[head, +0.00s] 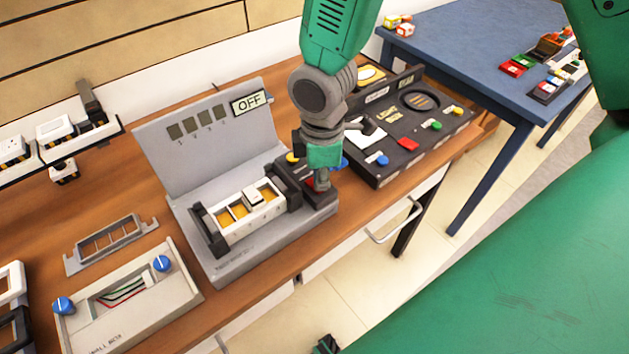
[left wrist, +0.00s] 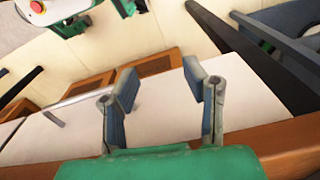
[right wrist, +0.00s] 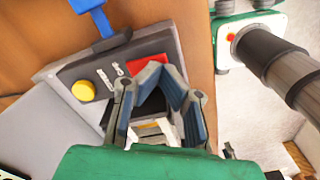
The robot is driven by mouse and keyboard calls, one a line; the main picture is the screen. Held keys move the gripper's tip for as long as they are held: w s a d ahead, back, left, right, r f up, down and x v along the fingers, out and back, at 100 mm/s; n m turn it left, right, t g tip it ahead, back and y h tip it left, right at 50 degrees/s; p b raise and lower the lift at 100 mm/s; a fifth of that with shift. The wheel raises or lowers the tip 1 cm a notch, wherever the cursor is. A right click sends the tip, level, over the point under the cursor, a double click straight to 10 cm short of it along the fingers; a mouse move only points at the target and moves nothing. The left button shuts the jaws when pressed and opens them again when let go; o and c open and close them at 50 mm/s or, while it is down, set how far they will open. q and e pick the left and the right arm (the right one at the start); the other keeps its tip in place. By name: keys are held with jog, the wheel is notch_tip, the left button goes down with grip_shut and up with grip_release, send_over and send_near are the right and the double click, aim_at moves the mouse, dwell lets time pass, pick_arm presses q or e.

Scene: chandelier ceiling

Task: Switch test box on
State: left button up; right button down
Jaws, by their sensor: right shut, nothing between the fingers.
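The grey test box (head: 190,150) stands on the wooden bench, and its upright panel carries a display (head: 250,102) reading OFF. A white frame with switch modules (head: 238,212) is held in its fixture. The box's dark control panel has a yellow button (right wrist: 83,90) and a red square switch (right wrist: 150,63). My right gripper (head: 322,186) is shut and empty, pointing down at the red switch; whether it touches is unclear. It also shows in the right wrist view (right wrist: 162,76), partly covering the switch. My left gripper (left wrist: 160,85) is open and empty, away from the box.
A black control console (head: 400,125) with coloured buttons stands right of the test box. A wall box (head: 130,300) with blue knobs and a grey frame (head: 110,242) lie to the left. A blue table (head: 470,45) stands behind at right.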

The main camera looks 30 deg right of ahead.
jog(key=shift+d+f, duration=0.3)
jog(key=shift+a+r, duration=0.25)
jog(key=shift+r, duration=0.1)
jog(key=shift+a+r+p, duration=0.1)
jog(key=shift+r+p, duration=0.6)
jog(key=shift+p, duration=0.25)
jog(key=r+p, duration=0.3)
jog(key=p, duration=0.1)
jog(key=shift+d+r, duration=0.25)
jog(key=shift+r, duration=0.05)
jog(key=shift+a+r+p, duration=0.1)
jog(key=shift+r+p, duration=0.7)
jog(key=shift+f, duration=0.1)
